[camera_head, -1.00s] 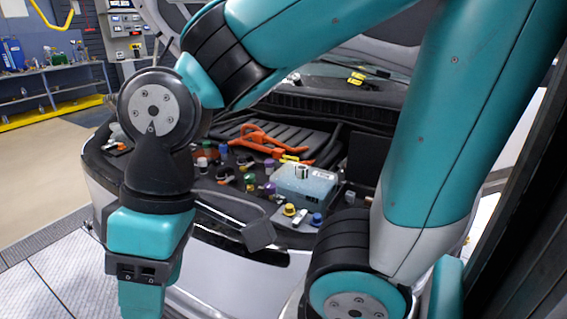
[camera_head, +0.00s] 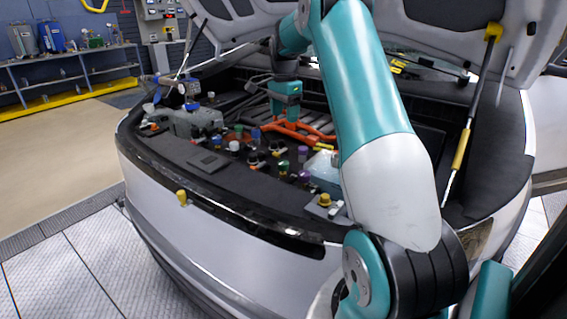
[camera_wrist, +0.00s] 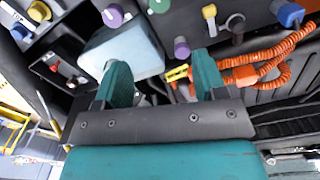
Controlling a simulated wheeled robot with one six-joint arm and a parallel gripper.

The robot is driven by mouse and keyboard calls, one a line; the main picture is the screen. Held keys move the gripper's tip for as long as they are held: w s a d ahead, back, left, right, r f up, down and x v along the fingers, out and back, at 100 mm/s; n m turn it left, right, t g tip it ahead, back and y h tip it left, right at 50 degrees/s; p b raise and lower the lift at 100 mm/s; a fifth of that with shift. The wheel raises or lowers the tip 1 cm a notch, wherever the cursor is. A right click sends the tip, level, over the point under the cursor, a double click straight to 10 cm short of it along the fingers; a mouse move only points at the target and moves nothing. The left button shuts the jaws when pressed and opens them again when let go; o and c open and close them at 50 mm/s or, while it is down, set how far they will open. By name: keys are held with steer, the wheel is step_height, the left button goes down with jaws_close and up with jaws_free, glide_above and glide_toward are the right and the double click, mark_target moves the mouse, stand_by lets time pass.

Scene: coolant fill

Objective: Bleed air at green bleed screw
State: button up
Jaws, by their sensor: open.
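My gripper shows in the wrist view (camera_wrist: 161,62) with its two teal fingers apart and nothing between them. It points into the engine bay, over the pale blue box (camera_wrist: 140,52) and a purple cap (camera_wrist: 182,47). A green cap (camera_wrist: 160,5) is at the top edge of the wrist view, beyond the fingers and cut off by the frame. In the head view, a green cap (camera_head: 283,165) stands among the caps near the bay's front, and another (camera_head: 239,129) is farther back. I cannot tell which is the bleed screw.
Caps in several colours crowd the bay, including a yellow one (camera_head: 325,199) by the front edge. Orange hoses (camera_head: 300,131) lie behind them. The raised hood (camera_head: 235,20) hangs overhead, with a prop strut (camera_head: 461,145) at the right.

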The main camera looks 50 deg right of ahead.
mark_target(284, 162)
step_height(284, 162, down, 17)
steer(key=shift+a+r+p, duration=0.1)
steer(key=shift+r+p, duration=0.05)
steer(key=shift+p, duration=0.35)
steer(key=shift+c, duration=0.5)
steer(key=c, duration=0.8)
steer(key=shift+c, duration=0.2)
